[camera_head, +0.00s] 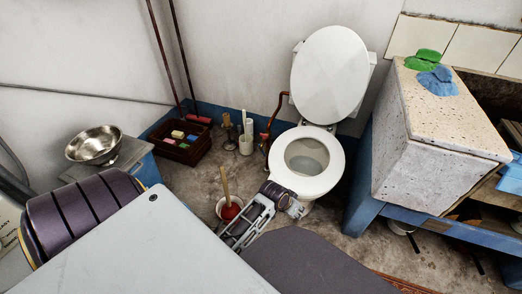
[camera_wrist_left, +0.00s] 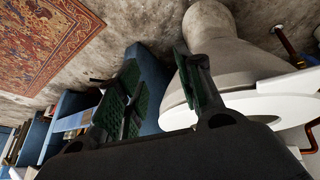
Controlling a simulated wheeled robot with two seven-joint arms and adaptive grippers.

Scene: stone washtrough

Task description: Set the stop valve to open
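A red-brown pipe (camera_head: 275,112) runs down the wall left of the toilet, with a small red fitting (camera_head: 264,136) low on it that looks like the stop valve. It is too small to tell which way its handle is set. In the left wrist view a red pipe piece (camera_wrist_left: 312,140) shows at the right edge. My left gripper (camera_head: 296,209) is low in front of the toilet bowl, apart from the pipe. In the wrist view its green-padded fingers (camera_wrist_left: 162,88) are spread and empty, one close beside the toilet. My right gripper is out of sight.
The toilet (camera_head: 325,180) stands with its lid up. A plunger (camera_head: 230,209) in a pot, a brush holder (camera_head: 246,143) and a wooden crate (camera_head: 180,150) are left of it. The stone trough (camera_head: 432,170) is right. A rug (camera_wrist_left: 55,40) lies on the floor.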

